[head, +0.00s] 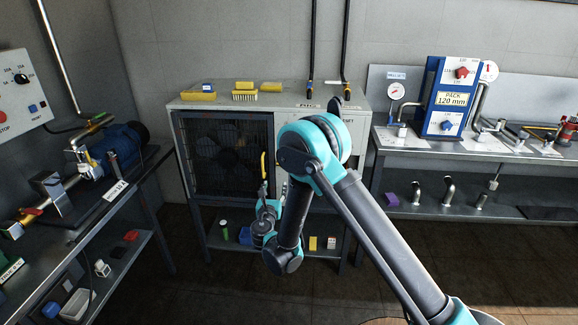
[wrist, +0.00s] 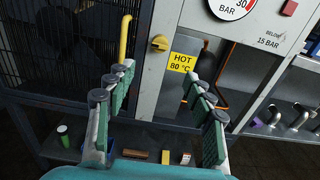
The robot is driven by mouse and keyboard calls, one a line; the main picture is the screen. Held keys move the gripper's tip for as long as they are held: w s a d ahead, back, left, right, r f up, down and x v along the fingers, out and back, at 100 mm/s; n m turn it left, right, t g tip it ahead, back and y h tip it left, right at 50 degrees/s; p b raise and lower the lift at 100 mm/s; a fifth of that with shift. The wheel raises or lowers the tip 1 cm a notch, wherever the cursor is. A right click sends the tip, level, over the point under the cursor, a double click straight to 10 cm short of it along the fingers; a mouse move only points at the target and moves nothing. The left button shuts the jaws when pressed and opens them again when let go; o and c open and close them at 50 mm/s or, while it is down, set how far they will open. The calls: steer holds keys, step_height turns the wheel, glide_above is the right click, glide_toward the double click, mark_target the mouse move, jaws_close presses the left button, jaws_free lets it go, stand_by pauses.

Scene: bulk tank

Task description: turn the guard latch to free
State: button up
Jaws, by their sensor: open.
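The guard is a black mesh panel (head: 225,150) on the front of a pale cabinet; its right part fills the upper left of the wrist view (wrist: 60,45). A yellow upright handle (wrist: 126,38) is on its right edge, seen also in the head view (head: 263,165). A small yellow knob (wrist: 160,43), apparently the latch, sits on the cabinet face just right of the guard. My gripper (wrist: 158,78) is open and empty, with its fingers spread below the knob and apart from it. In the head view my arm hides the knob.
A yellow "HOT 80 °C" label (wrist: 182,62) and an opening with pipes lie right of the knob. A gauge (wrist: 233,5) is above. Small items stand on the shelf (head: 225,243) below. Benches stand left (head: 85,225) and right (head: 440,155).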

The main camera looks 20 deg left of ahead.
steer(key=x, duration=1.7)
steer(key=shift+w+d+r, duration=0.1)
steer(key=shift+d, duration=0.05)
steer(key=shift+c, duration=0.2)
steer(key=c, duration=1.1)
steer(key=shift+m, duration=0.4)
steer(key=m, duration=1.7)
steer(key=shift+d+f, duration=0.2)
steer(key=shift+f, duration=0.05)
